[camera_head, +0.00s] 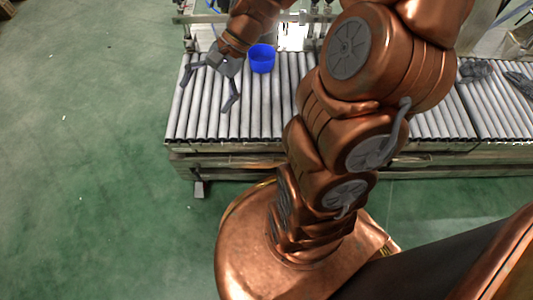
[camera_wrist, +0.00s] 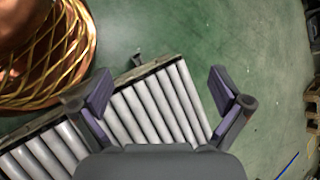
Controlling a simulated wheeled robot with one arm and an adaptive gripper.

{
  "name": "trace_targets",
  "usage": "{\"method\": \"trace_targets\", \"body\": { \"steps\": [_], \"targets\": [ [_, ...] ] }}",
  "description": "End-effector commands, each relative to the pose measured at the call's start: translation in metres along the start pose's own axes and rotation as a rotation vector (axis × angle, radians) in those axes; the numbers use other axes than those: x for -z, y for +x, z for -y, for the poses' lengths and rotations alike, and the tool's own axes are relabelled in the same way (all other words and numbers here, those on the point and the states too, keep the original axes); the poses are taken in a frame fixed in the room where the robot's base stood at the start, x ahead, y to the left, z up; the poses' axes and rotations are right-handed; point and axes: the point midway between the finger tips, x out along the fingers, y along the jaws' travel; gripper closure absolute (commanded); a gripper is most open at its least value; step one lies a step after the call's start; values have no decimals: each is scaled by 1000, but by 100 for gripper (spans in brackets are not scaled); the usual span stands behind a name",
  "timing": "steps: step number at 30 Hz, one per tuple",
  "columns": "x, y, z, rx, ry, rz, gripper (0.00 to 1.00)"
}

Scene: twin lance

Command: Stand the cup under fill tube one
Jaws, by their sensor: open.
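The blue cup (camera_head: 262,60) stands upright on the roller conveyor (camera_head: 200,117), near its back edge in the head view. My gripper (camera_head: 207,90) is just left of the cup, above the rollers, with its fingers spread and nothing between them. In the wrist view my gripper (camera_wrist: 160,100) is open over bare rollers (camera_wrist: 150,105), and the cup is not seen there. The fill tubes cannot be made out clearly; part of the filling machine (camera_head: 293,35) shows behind the cup, partly hidden by my arm.
Dark grey objects (camera_head: 476,71) lie on the conveyor at the far right. My arm hides the conveyor's middle. Rollers in front of the cup are clear. Green floor (camera_head: 90,150) is open to the left. Stacked brown items (camera_wrist: 312,105) stand at the wrist view's right edge.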

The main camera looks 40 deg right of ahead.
Motion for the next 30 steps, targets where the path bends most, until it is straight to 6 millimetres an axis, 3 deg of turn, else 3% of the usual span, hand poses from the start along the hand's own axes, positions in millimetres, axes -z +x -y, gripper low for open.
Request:
{"method": "trace_targets", "body": {
  "steps": [1, 6, 15, 24, 30],
  "targets": [
    [-16, 6, -7, -56, -63, -6, 0],
    [-55, 18, -37, -235, -255, -26, 0],
    [-102, 18, -105, -537, -551, -56, 0],
    [-118, -2, -163, -765, -745, -81, 0],
    [-119, -9, -175, -814, -781, -84, 0]
  ]
}}
